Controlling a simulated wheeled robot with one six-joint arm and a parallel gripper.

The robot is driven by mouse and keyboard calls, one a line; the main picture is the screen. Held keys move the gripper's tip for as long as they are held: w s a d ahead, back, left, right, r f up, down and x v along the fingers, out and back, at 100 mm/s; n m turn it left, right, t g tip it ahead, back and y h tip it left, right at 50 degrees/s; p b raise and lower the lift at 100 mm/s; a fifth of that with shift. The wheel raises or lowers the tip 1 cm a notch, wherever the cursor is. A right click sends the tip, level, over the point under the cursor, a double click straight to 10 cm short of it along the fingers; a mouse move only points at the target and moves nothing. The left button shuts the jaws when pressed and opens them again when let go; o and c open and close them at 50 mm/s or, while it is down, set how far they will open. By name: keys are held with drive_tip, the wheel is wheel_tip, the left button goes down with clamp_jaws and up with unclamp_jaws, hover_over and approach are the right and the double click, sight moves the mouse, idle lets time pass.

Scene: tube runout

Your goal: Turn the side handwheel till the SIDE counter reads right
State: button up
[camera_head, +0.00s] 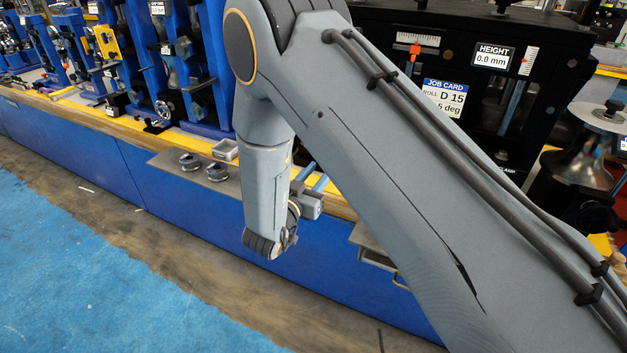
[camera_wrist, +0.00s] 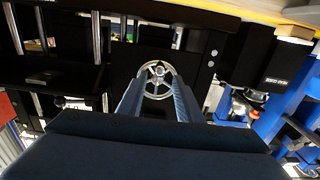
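A silver spoked handwheel (camera_wrist: 157,80) sits on a black panel in the wrist view. My gripper (camera_wrist: 156,76) is open, with its two blue-grey fingers reaching toward the wheel, one at each side of its rim. I cannot tell whether they touch it. In the head view my gripper (camera_head: 311,181) points toward the bench behind my arm, and no handwheel shows there. I see no readable SIDE counter. The HEIGHT counter (camera_head: 492,57) reads 0.0 mm.
The black machine (camera_head: 560,38) stands at the right on the blue bench (camera_head: 185,215), with blue machines (camera_head: 180,75) at the left. Two small metal parts (camera_head: 202,168) stand on a shelf left of my gripper. My arm hides much of the bench. The floor in front is clear.

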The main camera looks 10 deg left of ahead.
drive_tip(key=shift+b+x, duration=1)
drive_tip(key=shift+x, duration=1.95)
drive_tip(key=shift+w, duration=0.1)
clamp_jaws()
